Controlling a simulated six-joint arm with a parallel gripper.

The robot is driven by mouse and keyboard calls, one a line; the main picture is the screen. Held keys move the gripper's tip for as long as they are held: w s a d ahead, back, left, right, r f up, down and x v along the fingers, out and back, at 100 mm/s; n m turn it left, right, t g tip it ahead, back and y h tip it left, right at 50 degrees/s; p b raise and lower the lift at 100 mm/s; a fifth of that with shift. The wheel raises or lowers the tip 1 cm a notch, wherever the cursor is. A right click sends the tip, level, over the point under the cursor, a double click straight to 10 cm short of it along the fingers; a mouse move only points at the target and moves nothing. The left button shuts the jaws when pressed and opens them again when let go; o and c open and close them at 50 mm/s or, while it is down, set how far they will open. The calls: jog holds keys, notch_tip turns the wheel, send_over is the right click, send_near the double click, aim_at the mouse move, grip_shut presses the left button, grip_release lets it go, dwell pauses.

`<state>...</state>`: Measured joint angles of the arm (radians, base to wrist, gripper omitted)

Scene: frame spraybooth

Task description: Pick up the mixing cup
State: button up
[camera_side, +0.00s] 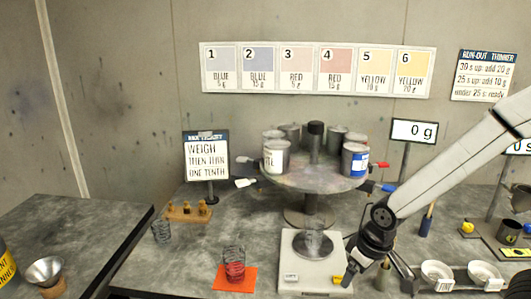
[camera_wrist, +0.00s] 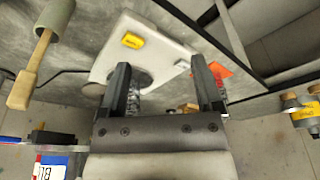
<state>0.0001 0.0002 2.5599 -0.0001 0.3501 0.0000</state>
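A clear ribbed cup (camera_side: 312,243) stands upright on the pan of the white scale (camera_side: 300,275), and looks empty. A second clear cup with red contents (camera_side: 234,264) stands on an orange mat (camera_side: 222,283), and a third clear cup (camera_side: 161,231) stands further left. Which is the mixing cup I cannot tell for sure. My gripper (camera_side: 352,270) is low at the scale's right edge, beside the cup on it. In the wrist view my gripper (camera_wrist: 162,80) has its fingers wide apart with nothing held. A clear cup (camera_wrist: 135,98) is partly hidden behind the left finger.
A round turntable (camera_side: 300,175) with several paint cans stands behind the scale. The display (camera_side: 414,131) reads 0 g. White bowls (camera_side: 437,272) stand right of my arm. A wooden block (camera_side: 188,212) and a funnel (camera_side: 45,270) are at the left. Bench between block and turntable is clear.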

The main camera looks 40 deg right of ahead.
jog(key=shift+o, duration=0.5)
jog(key=shift+w, duration=0.1)
jog(key=n+t+y, duration=0.1)
jog(key=n+t, duration=0.2)
jog(key=t, duration=0.5)
send_near(322, 223)
jog(key=x, duration=0.5)
jog(key=shift+w+a, duration=0.1)
jog(key=shift+w, duration=0.1)
jog(key=shift+d+f+n+t+y, duration=0.15)
jog(key=shift+d+n+t+y, duration=0.3)
jog(key=shift+d+y, duration=0.55)
jog(key=shift+d+f+n+t+y, duration=0.2)
jog(key=shift+d+n+t+y, duration=0.35)
jog(key=shift+y, duration=0.75)
